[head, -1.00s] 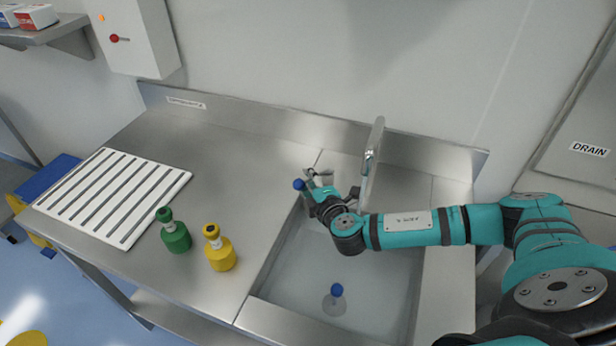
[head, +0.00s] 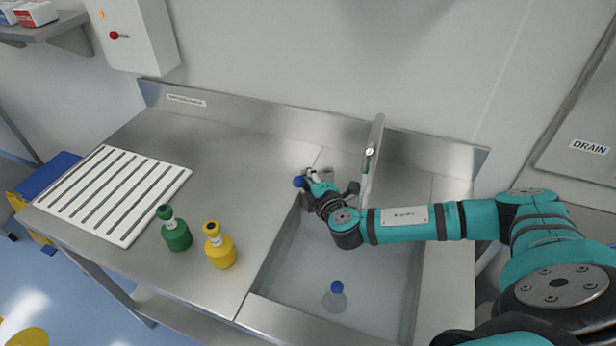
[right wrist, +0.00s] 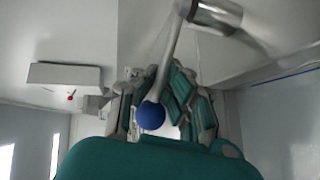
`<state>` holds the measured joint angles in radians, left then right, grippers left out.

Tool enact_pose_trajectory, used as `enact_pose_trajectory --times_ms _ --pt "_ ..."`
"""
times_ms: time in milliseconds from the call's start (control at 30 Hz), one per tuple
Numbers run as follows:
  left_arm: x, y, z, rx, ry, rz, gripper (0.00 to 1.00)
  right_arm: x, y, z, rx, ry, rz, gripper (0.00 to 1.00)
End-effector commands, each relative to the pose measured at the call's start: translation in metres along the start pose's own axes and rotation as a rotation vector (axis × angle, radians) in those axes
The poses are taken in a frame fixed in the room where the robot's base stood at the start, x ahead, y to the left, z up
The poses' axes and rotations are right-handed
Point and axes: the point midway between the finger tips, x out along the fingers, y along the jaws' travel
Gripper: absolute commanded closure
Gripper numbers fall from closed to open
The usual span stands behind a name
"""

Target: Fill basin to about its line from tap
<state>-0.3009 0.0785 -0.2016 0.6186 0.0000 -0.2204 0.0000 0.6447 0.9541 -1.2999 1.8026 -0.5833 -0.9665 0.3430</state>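The basin (head: 400,290) is set into the steel counter, with a pale, smooth surface inside; I cannot make out its fill line or the exact water level. A clear item with a blue top (head: 335,297) is near its front. The tap (head: 372,155) rises at the back of the basin. My right gripper (head: 332,187) is over the basin's back left part, beside a blue ball knob (head: 299,181). In the right wrist view the knob (right wrist: 151,115), on a grey lever, shows between spread fingers; contact is unclear. My left gripper is out of view.
A green bottle (head: 175,232) and a yellow bottle (head: 219,248) stand on the counter left of the basin. A white slotted rack (head: 112,190) lies farther left. A wall box with a red knob (head: 130,35) hangs at the back left. The counter behind the bottles is clear.

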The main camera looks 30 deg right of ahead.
Motion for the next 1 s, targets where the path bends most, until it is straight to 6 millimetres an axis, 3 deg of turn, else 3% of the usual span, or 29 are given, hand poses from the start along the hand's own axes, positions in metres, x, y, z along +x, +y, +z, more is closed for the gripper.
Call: enact_pose_trajectory --times_ms 267,733,1000 --pt "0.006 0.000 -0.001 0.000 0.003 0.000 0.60 0.001 -0.001 0.000 -0.001 0.030 -0.001 1.00" --pt "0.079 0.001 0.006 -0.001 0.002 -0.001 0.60 -0.014 -0.010 0.015 -0.095 0.388 -0.026 1.00" --pt "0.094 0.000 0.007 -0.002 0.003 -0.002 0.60 -0.021 -0.004 0.017 -0.116 0.476 -0.035 1.00"
